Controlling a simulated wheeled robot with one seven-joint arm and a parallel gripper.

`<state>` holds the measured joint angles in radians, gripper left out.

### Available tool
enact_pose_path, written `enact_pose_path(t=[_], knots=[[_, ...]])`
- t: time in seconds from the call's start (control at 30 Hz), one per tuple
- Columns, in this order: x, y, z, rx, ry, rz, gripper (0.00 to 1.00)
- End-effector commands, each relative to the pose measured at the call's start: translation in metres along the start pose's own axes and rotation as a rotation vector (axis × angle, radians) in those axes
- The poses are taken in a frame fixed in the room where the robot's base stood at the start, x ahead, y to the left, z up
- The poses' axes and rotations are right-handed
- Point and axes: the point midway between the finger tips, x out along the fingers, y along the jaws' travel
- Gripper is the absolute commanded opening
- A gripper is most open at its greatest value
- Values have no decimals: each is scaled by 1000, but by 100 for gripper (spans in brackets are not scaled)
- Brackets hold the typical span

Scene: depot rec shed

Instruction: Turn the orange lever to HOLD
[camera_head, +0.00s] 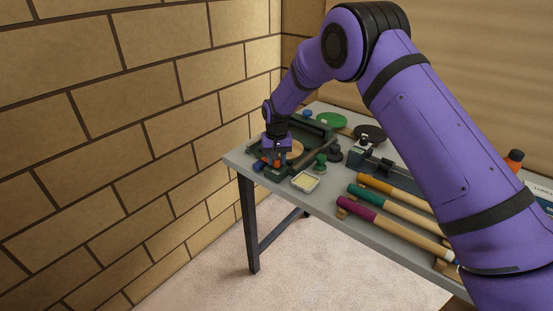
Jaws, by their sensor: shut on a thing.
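My gripper (277,161) points down at the near left end of the grey table (234,158). It is shut on the orange lever (277,163), of which only a small orange part shows between and beside the fingers. The lever is at the front edge of a dark green frame-like device (257,157) with a round tan disc (294,150) inside. My gripper and wrist hide most of the lever. The HOLD mark cannot be read, so the lever's setting cannot be told.
A green knobbed piece (320,163), a black one (335,153) and a pale-topped tin (305,182) stand close on the right. Several coloured-handled mallets (385,209) lie farther right. A brick wall (150,130) bounds the left.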

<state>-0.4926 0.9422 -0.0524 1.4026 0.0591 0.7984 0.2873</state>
Motion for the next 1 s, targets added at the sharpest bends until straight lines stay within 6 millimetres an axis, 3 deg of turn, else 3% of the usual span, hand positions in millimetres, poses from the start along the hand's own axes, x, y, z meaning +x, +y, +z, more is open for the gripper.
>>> enact_pose_path(t=[0.47,0.5,0.57,0.87,1.0], knots=[[0,0,0,11,1,0,10],[0,0,0,11,1,0,42],[0,0,0,11,1,0,56],[-1,0,0,10,0,0,59],[-11,0,-1,10,3,-1,59]])
